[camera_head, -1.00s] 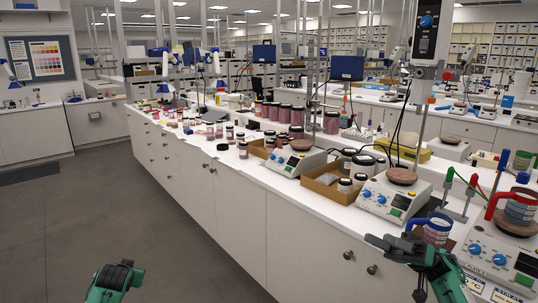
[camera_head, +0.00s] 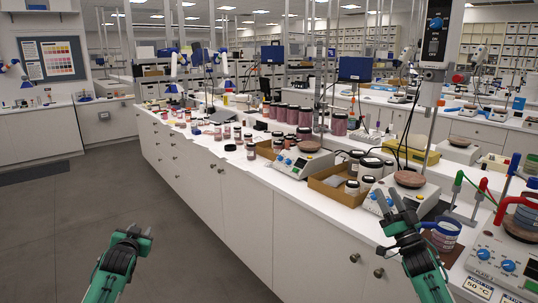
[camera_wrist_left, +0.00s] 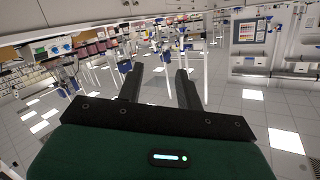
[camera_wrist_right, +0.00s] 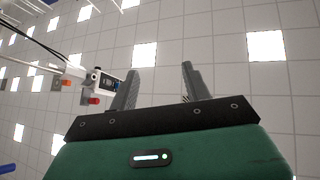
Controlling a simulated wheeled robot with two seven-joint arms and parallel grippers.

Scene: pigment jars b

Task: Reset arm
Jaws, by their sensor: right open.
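My left gripper (camera_head: 139,232) is at the lower left of the head view, over the floor and apart from the bench. In the left wrist view its two fingers (camera_wrist_left: 160,82) stand apart with nothing between them. My right gripper (camera_head: 394,202) is at the lower right of the head view, pointing upward in front of the bench edge.
The long white bench (camera_head: 318,203) carries several pigment jars, a cardboard tray (camera_head: 325,190) and hotplates (camera_head: 303,161). A blue-handled jar (camera_head: 444,236) and another hotplate (camera_head: 492,257) are right of my right gripper. The grey floor (camera_head: 60,230) at left is clear.

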